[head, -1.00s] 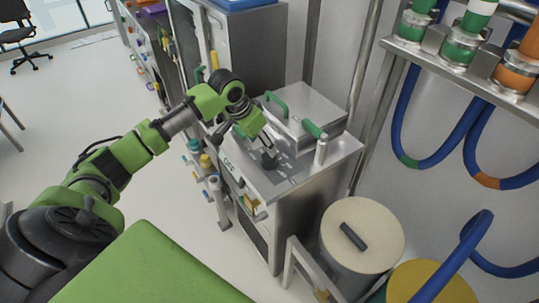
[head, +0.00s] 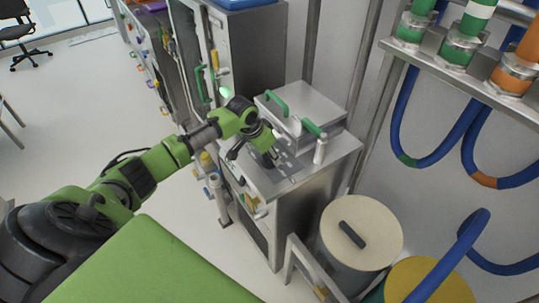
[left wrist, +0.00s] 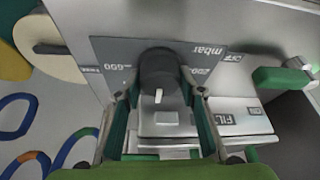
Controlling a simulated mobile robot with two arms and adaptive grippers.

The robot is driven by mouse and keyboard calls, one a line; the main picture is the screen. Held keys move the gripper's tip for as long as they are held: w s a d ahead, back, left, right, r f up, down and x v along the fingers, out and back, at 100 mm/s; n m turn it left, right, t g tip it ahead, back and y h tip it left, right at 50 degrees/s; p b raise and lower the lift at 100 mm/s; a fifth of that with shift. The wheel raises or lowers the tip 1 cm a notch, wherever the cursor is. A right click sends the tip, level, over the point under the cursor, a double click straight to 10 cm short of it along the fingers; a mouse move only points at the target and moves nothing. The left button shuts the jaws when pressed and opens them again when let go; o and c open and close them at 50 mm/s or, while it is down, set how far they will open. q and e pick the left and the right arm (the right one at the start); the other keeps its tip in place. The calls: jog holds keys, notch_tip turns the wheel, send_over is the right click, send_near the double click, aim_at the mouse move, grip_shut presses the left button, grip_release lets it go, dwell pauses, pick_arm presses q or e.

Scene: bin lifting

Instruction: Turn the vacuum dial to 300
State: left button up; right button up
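The vacuum dial is a black round knob (left wrist: 158,72) with a white pointer mark, on a dark panel (left wrist: 110,52) of the steel cabinet. In the left wrist view the pointer faces the bottom of the picture, and the panel's print, "mbar" and "600", is upside down. My left gripper (left wrist: 166,95) is open, with one finger on each side of the dial; I cannot tell whether they touch it. In the head view my left gripper (head: 270,158) is over the cabinet top (head: 300,172) and largely hides the dial. My right gripper is in neither view.
A steel lid box with green handles (head: 305,103) and a small upright cylinder (head: 320,150) stand behind the dial. A cream-lidded drum (head: 380,235) and hanging blue hoses (head: 425,155) are at the right. Valves (head: 213,185) line the cabinet's left side.

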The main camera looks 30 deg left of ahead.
pick_arm(q)
jog(key=shift+c, duration=0.5)
jog(key=shift+r+n+p, duration=0.15)
jog(key=shift+n+p, duration=0.15)
jog(key=shift+p, duration=0.25)
jog(key=n+y+p, duration=0.1)
jog(key=n+p, duration=0.2)
jog(key=p, duration=0.1)
jog(key=shift+d+r+p, duration=0.1)
jog(key=shift+r+p, duration=0.05)
jog(key=shift+p, duration=0.2)
jog(key=shift+n+y+p, duration=0.6)
jog(key=shift+n+p, duration=0.4)
jog(key=shift+n, duration=0.2)
jog(key=shift+f+n+y+p, duration=0.2)
jog(key=shift+n+y+p, duration=0.3)
jog(key=shift+n, duration=0.4)
jog(key=o, duration=1.1)
